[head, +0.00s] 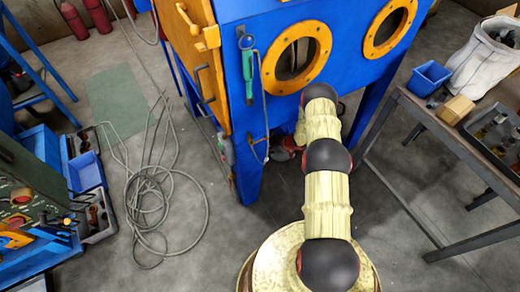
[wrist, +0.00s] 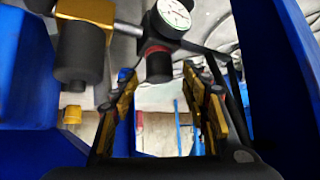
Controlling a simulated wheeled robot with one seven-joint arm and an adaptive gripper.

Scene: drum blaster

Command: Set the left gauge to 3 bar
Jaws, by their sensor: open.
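In the wrist view a round white-faced gauge (wrist: 174,14) with a dark needle sits at the top, cut by the picture edge. Its reading is too small to tell. Below it hangs a black knob (wrist: 160,65) with a red ring above. My gripper (wrist: 158,88) is open, its two yellow-and-black fingers apart on either side of and below the knob, with nothing visibly held. Whether they touch the knob cannot be told. A second unit, brass with a black cylinder (wrist: 80,58), hangs to the left. In the head view the gauges are not visible and my arm hides my gripper.
A blue cabinet (head: 232,95) with orange round ports stands ahead of my arm. A hose (head: 150,205) lies coiled on the floor at left. A metal table (head: 455,135) with bins stands at right. Blue panels flank my gripper in the wrist view.

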